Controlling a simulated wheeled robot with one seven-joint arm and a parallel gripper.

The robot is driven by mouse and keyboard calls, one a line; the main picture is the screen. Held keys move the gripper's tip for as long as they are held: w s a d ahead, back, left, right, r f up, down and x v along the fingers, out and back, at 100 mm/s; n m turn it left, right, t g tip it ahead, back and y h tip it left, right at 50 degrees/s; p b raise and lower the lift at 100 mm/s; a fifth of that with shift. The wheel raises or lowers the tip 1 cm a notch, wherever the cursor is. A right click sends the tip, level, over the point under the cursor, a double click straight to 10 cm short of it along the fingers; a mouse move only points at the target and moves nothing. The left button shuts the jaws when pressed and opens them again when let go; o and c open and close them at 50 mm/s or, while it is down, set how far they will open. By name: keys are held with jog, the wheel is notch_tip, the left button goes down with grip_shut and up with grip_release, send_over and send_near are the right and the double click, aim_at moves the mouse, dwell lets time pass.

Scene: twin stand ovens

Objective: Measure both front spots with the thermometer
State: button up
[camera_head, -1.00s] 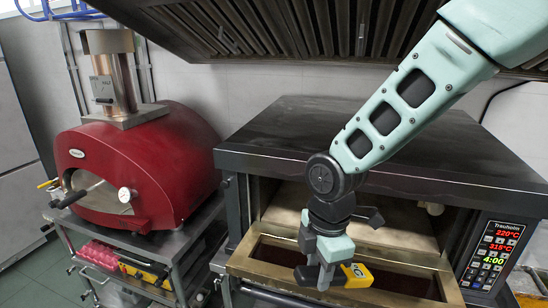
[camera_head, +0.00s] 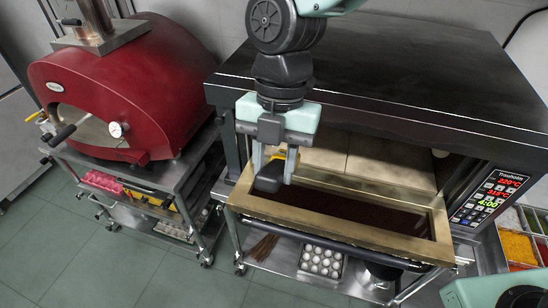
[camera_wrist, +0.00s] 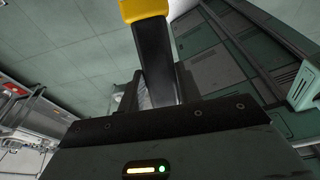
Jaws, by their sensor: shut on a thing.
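My gripper (camera_head: 275,168) is shut on the thermometer (camera_head: 268,180), a yellow and black hand-held tool. In the wrist view the thermometer (camera_wrist: 157,65) stands up from the jaws, with its black grip between them and its yellow part at the top edge. The gripper hangs in front of the left part of the black oven's (camera_head: 400,75) open mouth, above its lowered door (camera_head: 345,222). The pale stone floor (camera_head: 385,168) shows inside, with a seam across it. Its left part is partly hidden by my gripper. No spot marks can be made out.
The red dome oven (camera_head: 130,90) stands on a steel cart to the left. The control panel (camera_head: 490,197) is right of the mouth. Below the door is a shelf with a tray of white balls (camera_head: 320,262). Coloured food bins (camera_head: 518,245) stand at the right. The floor at lower left is clear.

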jog(key=shift+w+d+f+b, duration=0.1)
jog(key=shift+w+d+f, duration=0.4)
jog(key=shift+w+f, duration=0.6)
jog(key=shift+w+d+f+b, duration=0.15)
jog(key=shift+w+d+f, duration=0.4)
jog(key=shift+w, duration=1.1)
jog(key=shift+w+d+f+b, duration=0.1)
jog(key=shift+w+d+f, duration=0.35)
jog(key=shift+w+f, duration=0.65)
jog(key=shift+w+r, duration=0.25)
jog(key=shift+s+a, duration=0.1)
jog(key=shift+s, duration=0.05)
jog(key=shift+s+a+t+b, duration=0.1)
jog(key=shift+s+t+b, duration=0.3)
jog(key=shift+b, duration=0.1)
jog(key=s+a+r+t+b, duration=0.1)
jog(key=s+b, duration=0.1)
jog(key=s+a+r+t+h+b, duration=0.1)
jog(key=s+t+b, duration=0.1)
jog(key=s+b, duration=0.1)
jog(key=s+a+r+t+h+b, duration=0.1)
jog(key=s+t+b, duration=0.1)
jog(key=s+b, duration=0.1)
jog(key=shift+r, duration=0.1)
jog(key=shift+s+r+t, duration=0.2)
jog(key=shift+r+t, duration=0.2)
